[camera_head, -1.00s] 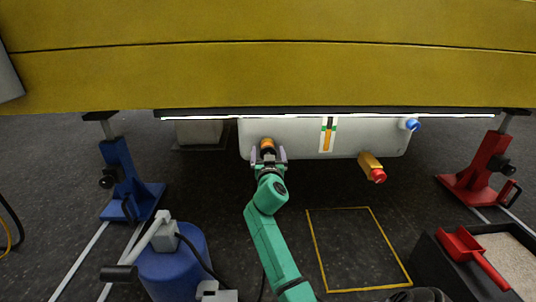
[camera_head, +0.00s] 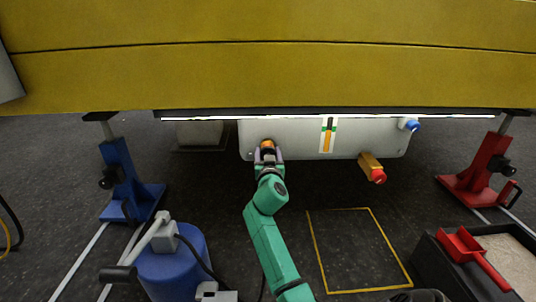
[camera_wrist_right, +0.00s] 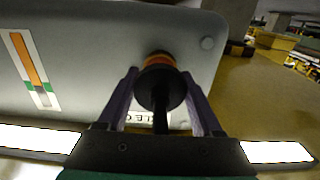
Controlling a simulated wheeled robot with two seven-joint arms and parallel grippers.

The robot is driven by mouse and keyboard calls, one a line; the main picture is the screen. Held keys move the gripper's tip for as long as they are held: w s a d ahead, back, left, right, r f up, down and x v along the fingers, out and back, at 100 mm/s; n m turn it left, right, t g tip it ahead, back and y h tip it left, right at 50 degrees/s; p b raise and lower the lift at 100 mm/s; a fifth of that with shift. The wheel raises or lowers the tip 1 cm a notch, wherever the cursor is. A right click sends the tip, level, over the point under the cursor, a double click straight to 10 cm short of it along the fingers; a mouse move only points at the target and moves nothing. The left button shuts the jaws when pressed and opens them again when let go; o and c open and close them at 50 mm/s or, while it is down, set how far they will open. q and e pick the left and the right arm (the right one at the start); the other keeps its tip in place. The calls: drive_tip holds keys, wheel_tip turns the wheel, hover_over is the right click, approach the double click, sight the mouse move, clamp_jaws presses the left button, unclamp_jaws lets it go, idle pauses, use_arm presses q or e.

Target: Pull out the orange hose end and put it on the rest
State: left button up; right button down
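The orange hose end (camera_head: 267,144) sits on the front of the pale grey panel (camera_head: 290,135), low on its left side. In the right wrist view its orange ring (camera_wrist_right: 159,60) shows against the panel, with a black collar (camera_wrist_right: 160,88) and a black stem nearer the camera. My right gripper (camera_head: 268,156) has its purple fingers on either side of the collar, close against it, and looks shut on it. The hose end still meets the panel. I cannot pick out the rest for certain. My left gripper is not in view.
A yellow boom (camera_head: 270,75) spans above the panel. An orange fitting with a red cap (camera_head: 377,175) and a blue knob (camera_head: 412,125) are at the panel's right. Blue (camera_head: 121,175) and red (camera_head: 480,165) stands flank it. A blue drum (camera_head: 175,265) stands front left; the yellow-outlined floor is clear.

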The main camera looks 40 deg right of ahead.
drive_tip(key=p+v, duration=0.1)
drive_tip(key=v, duration=0.5)
idle(1.1)
idle(0.4)
